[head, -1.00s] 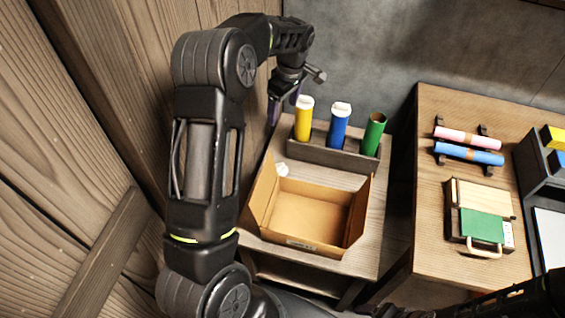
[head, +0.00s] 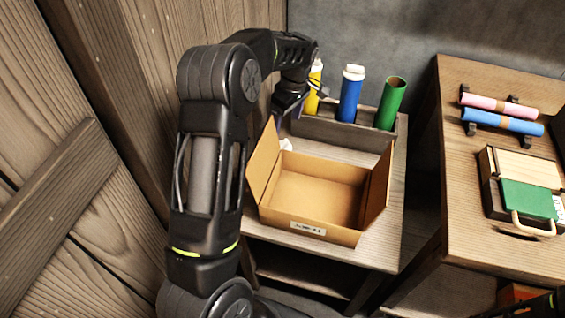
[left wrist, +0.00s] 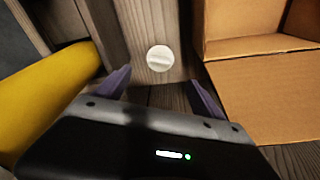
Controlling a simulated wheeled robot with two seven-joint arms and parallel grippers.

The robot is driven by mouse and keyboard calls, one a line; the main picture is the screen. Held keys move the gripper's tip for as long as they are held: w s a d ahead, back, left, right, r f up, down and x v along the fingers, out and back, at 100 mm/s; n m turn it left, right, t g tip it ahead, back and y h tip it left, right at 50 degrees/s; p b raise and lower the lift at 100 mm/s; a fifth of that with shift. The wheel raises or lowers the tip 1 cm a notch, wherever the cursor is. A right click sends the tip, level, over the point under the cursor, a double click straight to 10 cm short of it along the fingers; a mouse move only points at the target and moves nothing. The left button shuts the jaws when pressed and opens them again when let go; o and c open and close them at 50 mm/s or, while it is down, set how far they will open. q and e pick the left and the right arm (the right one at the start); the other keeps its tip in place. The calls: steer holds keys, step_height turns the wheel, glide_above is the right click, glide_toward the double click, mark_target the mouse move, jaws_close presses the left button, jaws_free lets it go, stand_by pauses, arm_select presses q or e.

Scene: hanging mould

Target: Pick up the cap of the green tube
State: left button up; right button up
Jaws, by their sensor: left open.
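The green tube (head: 391,104) stands upright in the rack (head: 345,134) with its top open. A round white cap (head: 286,145) lies between the rack and the cardboard box, partly hidden in the head view. It shows fully in the left wrist view (left wrist: 160,58), against wood, just beyond the fingertips and roughly centred between them. My left gripper (left wrist: 162,90) is open and empty, with both purple fingers apart. In the head view it hangs at the rack's left end, its fingertips hard to make out.
The blue tube (head: 350,98) and yellow tube (head: 314,85) stand capped in the rack, the yellow close to my left gripper. The open cardboard box (head: 318,190) has raised flaps near the cap. A wooden wall (head: 60,150) bounds the left side.

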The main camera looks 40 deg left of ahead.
mark_target(283, 143)
arm_select(q)
step_height(283, 143, down, 3)
steer(key=shift+f+b, duration=0.1)
steer(key=shift+b, duration=0.7)
arm_select(e)
step_height(283, 143, down, 3)
steer(key=shift+r, duration=0.1)
arm_select(q)
steer(key=shift+a+f, duration=0.2)
steer(key=shift+f, duration=0.95)
steer(key=f, duration=0.2)
steer(key=a+f, duration=0.1)
steer(key=f, duration=0.2)
arm_select(e)
steer(key=shift+f, duration=0.25)
